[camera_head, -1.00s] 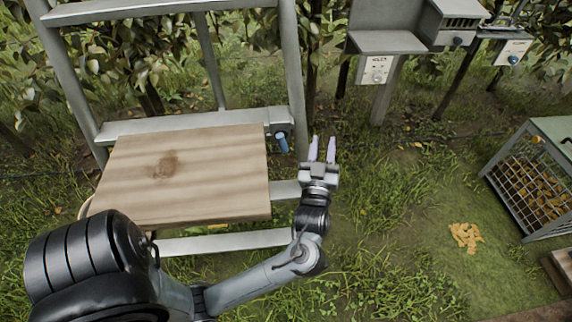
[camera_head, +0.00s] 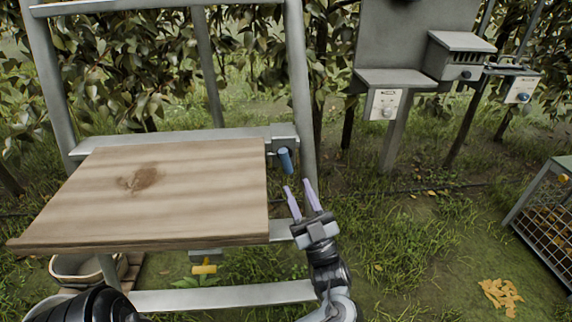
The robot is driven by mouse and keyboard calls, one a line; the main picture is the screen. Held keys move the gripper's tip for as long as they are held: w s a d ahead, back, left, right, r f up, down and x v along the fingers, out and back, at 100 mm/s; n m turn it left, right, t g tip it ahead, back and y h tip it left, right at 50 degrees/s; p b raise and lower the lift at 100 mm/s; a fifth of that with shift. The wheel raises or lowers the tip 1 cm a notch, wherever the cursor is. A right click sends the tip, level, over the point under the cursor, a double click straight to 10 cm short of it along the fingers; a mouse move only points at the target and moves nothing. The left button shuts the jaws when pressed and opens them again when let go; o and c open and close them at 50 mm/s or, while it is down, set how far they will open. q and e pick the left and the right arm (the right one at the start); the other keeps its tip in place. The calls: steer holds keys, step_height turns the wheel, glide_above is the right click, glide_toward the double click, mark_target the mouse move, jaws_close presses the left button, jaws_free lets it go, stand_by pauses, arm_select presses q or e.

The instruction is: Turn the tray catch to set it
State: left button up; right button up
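The wooden tray (camera_head: 190,190) sits on a grey metal frame at the left. The catch (camera_head: 285,160) is a blue handle on a small grey bracket at the tray's back right corner, beside the frame's right post. The handle hangs down, slightly tilted.
The frame's right post (camera_head: 299,90) rises close beside the catch. A mesh crate (camera_head: 550,225) stands at the far right.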

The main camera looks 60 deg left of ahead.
mark_target(288, 168)
arm_select(q)
steer(key=b+x, duration=0.1)
steer(key=x, duration=0.5)
steer(key=shift+a+r+b, duration=0.1)
steer(key=shift+a+b, duration=0.15)
steer(key=shift+b, duration=0.1)
steer(key=shift+x, duration=0.85)
jaws_close()
